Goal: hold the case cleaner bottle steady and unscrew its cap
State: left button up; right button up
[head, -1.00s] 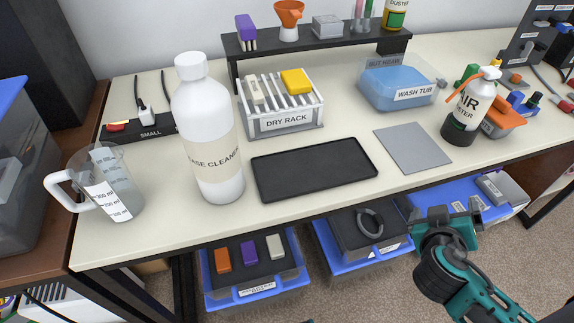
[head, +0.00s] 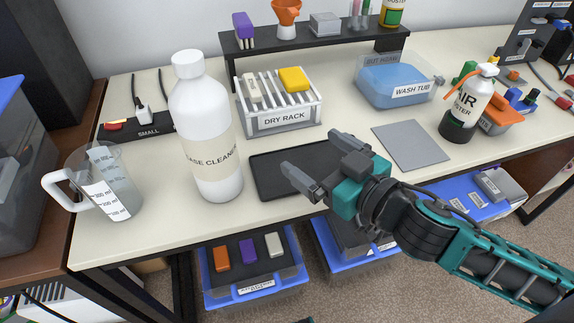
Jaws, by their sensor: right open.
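The case cleaner bottle (head: 208,130) is tall and white with a beige label. It stands upright on the left part of the workbench. Its white cap (head: 187,64) sits on top of the neck. My right gripper (head: 312,164) is open and empty, over the black mat to the right of the bottle, with its fingers pointing left towards it. It is apart from the bottle and lower than the cap. My left gripper is not in view; nothing holds the bottle.
A measuring jug (head: 106,182) stands left of the bottle. The dry rack (head: 284,120) is behind the black mat (head: 268,180), with a dark shelf (head: 330,43) further back.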

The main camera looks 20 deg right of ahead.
aim_at(209, 141)
jog(key=s+a+r+n+g+y, duration=0.3)
jog(key=s+a+r+n+y, duration=0.1)
jog(key=a+y, duration=0.3)
jog(key=x, duration=1.2)
jog(key=shift+w+a, duration=0.25)
jog(key=shift+w, duration=0.1)
jog(key=shift+c, duration=0.2)
jog(key=c, duration=0.9)
jog(key=o, duration=0.7)
jog(key=c, duration=0.7)
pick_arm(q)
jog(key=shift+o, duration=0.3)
